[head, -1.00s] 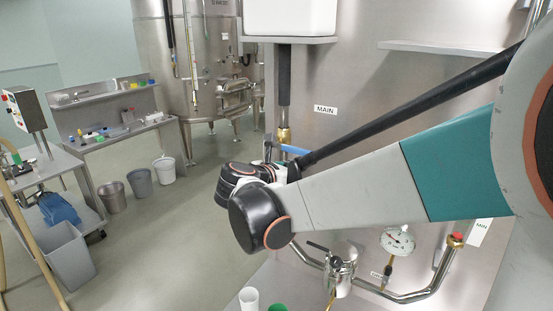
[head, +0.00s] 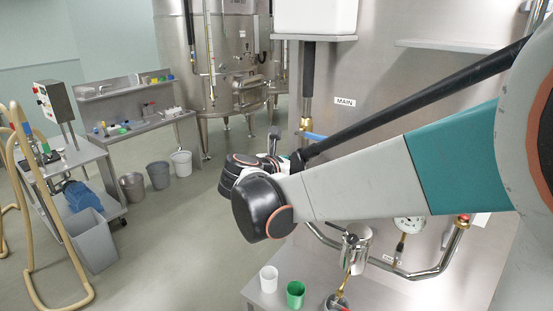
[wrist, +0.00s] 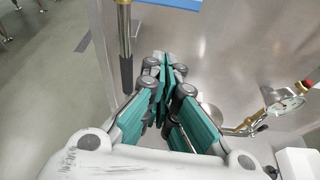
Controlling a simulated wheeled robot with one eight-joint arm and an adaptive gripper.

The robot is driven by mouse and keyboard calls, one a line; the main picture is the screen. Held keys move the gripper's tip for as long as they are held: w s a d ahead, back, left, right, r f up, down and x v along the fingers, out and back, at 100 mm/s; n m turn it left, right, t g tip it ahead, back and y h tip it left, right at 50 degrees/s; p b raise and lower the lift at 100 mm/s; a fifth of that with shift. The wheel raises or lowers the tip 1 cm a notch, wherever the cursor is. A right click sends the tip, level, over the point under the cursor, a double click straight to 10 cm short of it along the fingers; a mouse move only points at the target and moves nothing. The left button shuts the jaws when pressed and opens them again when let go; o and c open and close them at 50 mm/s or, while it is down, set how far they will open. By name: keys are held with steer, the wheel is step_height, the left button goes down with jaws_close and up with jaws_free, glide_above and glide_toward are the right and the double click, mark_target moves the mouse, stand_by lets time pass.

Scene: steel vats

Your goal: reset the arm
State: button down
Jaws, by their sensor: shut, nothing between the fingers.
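My gripper (wrist: 163,82) shows in the wrist view with its teal-padded fingers closed together and nothing between them. It hangs near the steel panel, with the dark-sleeved valve pipe (wrist: 125,45) on its left and the pressure gauge (wrist: 288,104) on its right. In the head view my grey and teal arm reaches across from the right, and its black-capped joint sits in front of the panel. The gripper fingers are hidden there behind the arm. A grey part (head: 272,140) shows just above the wrist.
A white cup (head: 268,279) and a green cup (head: 295,294) stand on a low steel shelf below the arm. The panel carries the blue valve handle (head: 313,137), the gauge (head: 409,225) and curved steel piping (head: 420,268). Bins, a cart and open floor lie left.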

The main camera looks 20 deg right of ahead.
steer(key=s+a+f+m+y+b, duration=0.3)
steer(key=s+f+m+b, duration=0.2)
steer(key=s+f+m, duration=0.3)
steer(key=s+a+f+m+g+y+b, duration=0.1)
steer(key=s+a+f+m+y+b, duration=0.2)
steer(key=s+f+m, duration=0.5)
steer(key=s+a+f+m+y+b, duration=0.3)
steer(key=s+f+m+y+b, duration=0.2)
steer(key=s+f+m+b, duration=0.3)
steer(key=shift+s+a+f, duration=0.15)
steer(key=shift+s+f, duration=0.2)
steer(key=shift+f, duration=0.15)
